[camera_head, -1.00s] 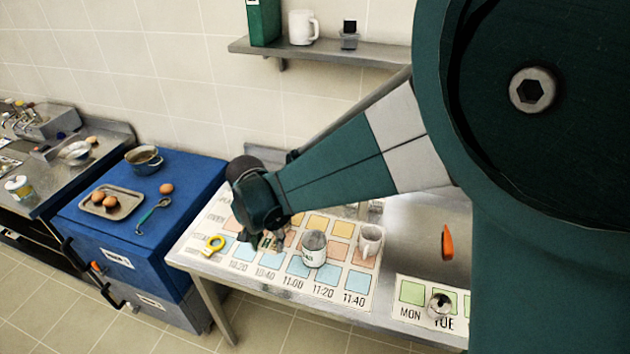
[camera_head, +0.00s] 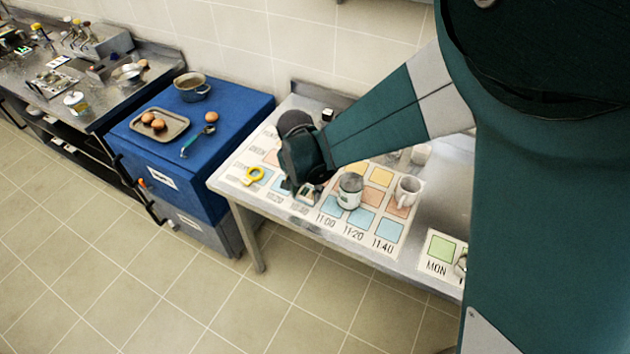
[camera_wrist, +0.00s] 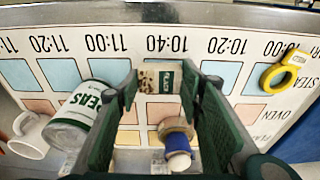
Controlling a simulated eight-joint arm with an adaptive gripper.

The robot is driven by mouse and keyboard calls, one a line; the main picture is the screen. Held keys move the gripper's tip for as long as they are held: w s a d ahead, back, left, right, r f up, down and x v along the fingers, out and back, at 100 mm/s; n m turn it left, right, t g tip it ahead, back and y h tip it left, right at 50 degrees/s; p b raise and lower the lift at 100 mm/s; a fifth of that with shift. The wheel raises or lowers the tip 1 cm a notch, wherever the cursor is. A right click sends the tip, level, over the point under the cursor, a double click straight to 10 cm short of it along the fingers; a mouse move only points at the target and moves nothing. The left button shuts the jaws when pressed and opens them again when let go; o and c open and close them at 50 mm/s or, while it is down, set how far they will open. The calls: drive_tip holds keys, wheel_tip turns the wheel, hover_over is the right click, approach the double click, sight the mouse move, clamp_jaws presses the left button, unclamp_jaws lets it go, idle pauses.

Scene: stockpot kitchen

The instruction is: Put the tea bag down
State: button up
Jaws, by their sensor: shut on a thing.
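The tea bag (camera_wrist: 161,79) is a small pale, brown-speckled packet with a green printed label. In the wrist view it sits between the fingertips of my gripper (camera_head: 303,192), which is shut on it. My gripper is low over the printed chart (camera_wrist: 125,15), near the 10:40 column. I cannot tell whether the tea bag touches the chart. In the head view my gripper hides most of it.
A peas can (camera_head: 349,191) stands close beside my gripper, with a white mug (camera_head: 406,191) beyond it. A yellow ring-shaped thing (camera_head: 254,175) lies on the other side. A small blue-and-tan object (camera_wrist: 177,141) stands behind the tea bag in the wrist view.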

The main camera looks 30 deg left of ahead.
sight(304, 197)
drive_tip(key=shift+f, duration=1.1)
drive_tip(key=shift+f, duration=0.15)
drive_tip(key=o, duration=0.7)
drive_tip(key=shift+s+r+p, duration=0.15)
drive_tip(key=shift+s+r, duration=0.15)
drive_tip(key=shift+r, duration=1.75)
drive_tip(key=shift+s+r+p, duration=0.2)
drive_tip(key=shift+s+r, duration=0.05)
drive_tip(key=shift+r, duration=1.75)
drive_tip(key=shift+s+r+p, duration=0.15)
drive_tip(key=shift+s+r, duration=0.15)
drive_tip(key=shift+r, duration=1.75)
